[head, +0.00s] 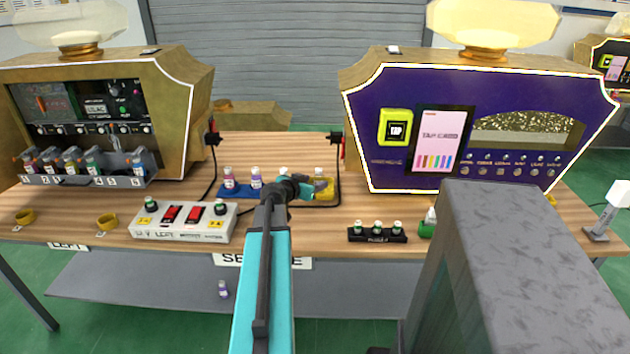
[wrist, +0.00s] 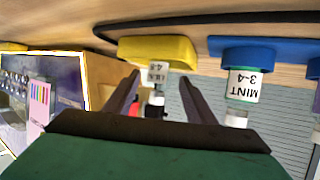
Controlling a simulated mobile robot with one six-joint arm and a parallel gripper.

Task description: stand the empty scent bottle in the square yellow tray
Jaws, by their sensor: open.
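The square yellow tray (head: 328,194) is on the table near its middle. A small bottle with a white label (head: 319,174) stands upright in it. The wrist view is upside down; there the yellow tray (wrist: 180,48) is at top centre and the bottle (wrist: 157,68) shows between my fingers, its label too small to read surely. My gripper (head: 314,187) is open in front of the tray. In the wrist view my gripper (wrist: 160,76) has clear gaps on both sides of the bottle, and I see no contact.
A blue tray (head: 239,191) with several bottles stands just left; its MINT bottle (wrist: 243,85) is near my gripper. A white switch box (head: 185,222) and a black rack (head: 378,238) stand nearer the front edge. A black cable (head: 338,180) runs beside the yellow tray.

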